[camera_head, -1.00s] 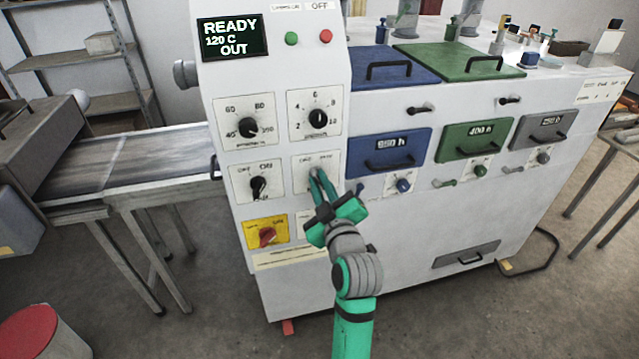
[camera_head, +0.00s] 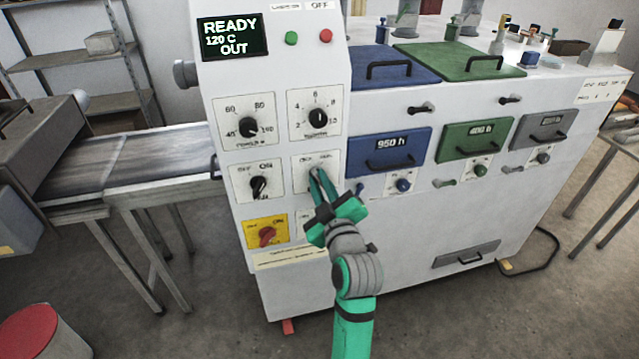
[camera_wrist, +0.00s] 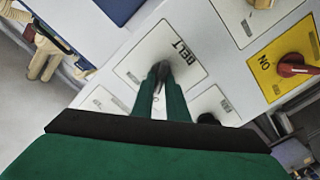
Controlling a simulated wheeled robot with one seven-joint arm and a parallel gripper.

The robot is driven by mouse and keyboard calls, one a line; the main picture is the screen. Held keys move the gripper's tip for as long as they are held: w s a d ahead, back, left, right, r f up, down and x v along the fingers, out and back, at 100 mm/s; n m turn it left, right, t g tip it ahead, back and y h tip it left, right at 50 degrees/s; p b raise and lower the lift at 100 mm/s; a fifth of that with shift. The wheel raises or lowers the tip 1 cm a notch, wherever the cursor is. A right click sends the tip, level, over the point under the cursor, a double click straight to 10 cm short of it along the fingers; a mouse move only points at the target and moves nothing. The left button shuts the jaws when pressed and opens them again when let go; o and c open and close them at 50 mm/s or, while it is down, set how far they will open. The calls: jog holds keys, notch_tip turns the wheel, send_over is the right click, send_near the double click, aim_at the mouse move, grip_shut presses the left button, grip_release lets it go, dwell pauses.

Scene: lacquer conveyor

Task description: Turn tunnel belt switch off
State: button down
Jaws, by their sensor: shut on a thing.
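The switch plate (camera_head: 302,184) that my gripper works on is a white panel on the machine's front, below the right-hand dial. In the wrist view the same plate (camera_wrist: 141,62) carries the word BELT. My gripper (camera_head: 315,172) reaches up to this plate with green fingers. In the wrist view my gripper (camera_wrist: 162,72) is shut on a small dark knob (camera_wrist: 163,68) at the plate's middle. The fingers hide most of the knob, so I cannot tell which setting it points to.
A black OFF/ON switch (camera_head: 258,187) is just left of the gripper. A red knob on a yellow plate (camera_head: 267,236) is below it. Two dials sit above, under a display (camera_head: 232,37) reading READY, 120 C, OUT. Blue, green and grey drawers are to the right.

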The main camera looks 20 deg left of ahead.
jog(key=shift+s+a, duration=0.15)
jog(key=shift+a, duration=0.1)
jog(key=c, duration=1.8)
grip_release()
jog(key=shift+c, duration=0.2)
jog(key=shift+d, duration=0.1)
jog(key=v, duration=1.1)
